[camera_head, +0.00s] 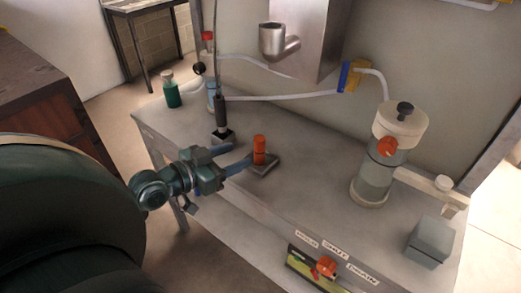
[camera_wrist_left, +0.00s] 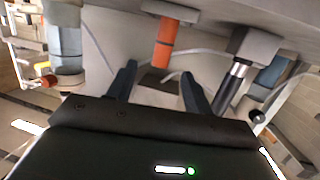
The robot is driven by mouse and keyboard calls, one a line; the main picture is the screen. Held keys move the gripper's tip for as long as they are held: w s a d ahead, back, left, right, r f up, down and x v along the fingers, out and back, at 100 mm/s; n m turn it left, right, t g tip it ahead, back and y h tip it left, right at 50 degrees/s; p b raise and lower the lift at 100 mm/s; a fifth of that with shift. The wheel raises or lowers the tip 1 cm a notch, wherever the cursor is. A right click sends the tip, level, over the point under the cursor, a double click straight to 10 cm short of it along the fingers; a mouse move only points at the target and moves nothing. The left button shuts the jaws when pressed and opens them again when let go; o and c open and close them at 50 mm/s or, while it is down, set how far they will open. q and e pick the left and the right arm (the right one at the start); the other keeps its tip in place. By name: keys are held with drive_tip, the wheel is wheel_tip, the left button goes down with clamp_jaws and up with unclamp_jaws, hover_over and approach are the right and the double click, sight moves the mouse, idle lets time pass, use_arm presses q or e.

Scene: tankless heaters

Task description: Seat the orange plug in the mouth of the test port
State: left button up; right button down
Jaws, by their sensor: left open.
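The orange plug (camera_head: 259,150) stands upright on a small grey block (camera_head: 264,168) on the bench. My left gripper (camera_head: 232,157) is open and empty, just left of the plug, its blue fingers pointing toward it. In the left wrist view the plug (camera_wrist_left: 164,45) appears ahead of the space between the two open fingers (camera_wrist_left: 158,75), with no clear contact. A grey metal elbow (camera_head: 279,41) with an upturned open mouth, which looks like the test port, is on the wall-mounted metal box. My right gripper is not in view.
A black-handled probe (camera_head: 220,115) stands in a block behind my left gripper. A green bottle (camera_head: 171,90) is at the bench's far left. A clear canister (camera_head: 373,180) with an orange knob and a grey box (camera_head: 429,241) stand to the right. The bench (camera_head: 310,185) is clear between.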

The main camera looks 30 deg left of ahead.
sight(255, 146)
use_arm(q)
drive_tip(key=x, duration=0.7)
drive_tip(key=shift+w+a, duration=0.2)
drive_tip(key=shift+w, duration=0.3)
drive_tip(key=shift+w+d+f, duration=0.2)
drive_tip(key=shift+w, duration=0.4)
drive_tip(key=c, duration=1.1)
